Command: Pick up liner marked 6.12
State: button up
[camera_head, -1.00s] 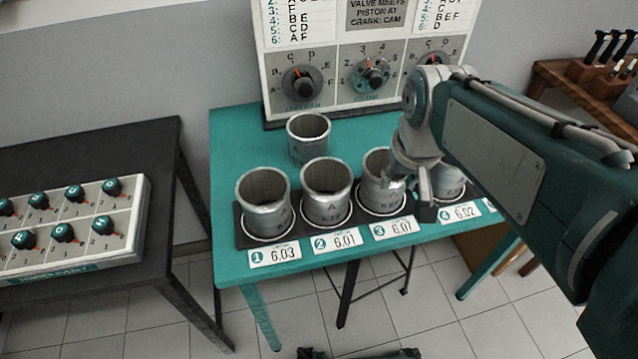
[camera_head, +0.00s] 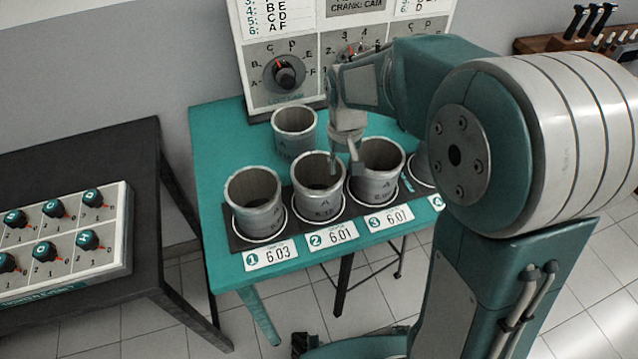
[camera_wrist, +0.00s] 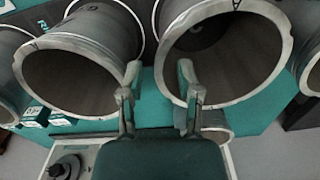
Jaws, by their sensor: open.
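Several grey metal liners stand upright on the teal table. One stands apart at the back (camera_head: 294,136). Others stand in a front row: a first liner (camera_head: 258,216), a second liner (camera_head: 318,201) and a third liner (camera_head: 376,185), with a fourth partly hidden behind my arm. Their engraved marks are too small to read surely, so I cannot tell which is 6.12. My gripper (camera_head: 346,160) is open and empty, pointing down near the rims of the second and third liners. In the wrist view, its fingers (camera_wrist: 160,80) sit between two large liner mouths, one finger overlapping the right rim (camera_wrist: 168,62).
A dial panel (camera_head: 258,60) stands behind. A black table with a knob box (camera_head: 118,255) is at left. Teal surface is free left of the back liner.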

notch_tip(320, 180, down, 6)
jog(key=shift+a+r, duration=0.15)
jog(key=shift+r, duration=0.1)
grip_shut()
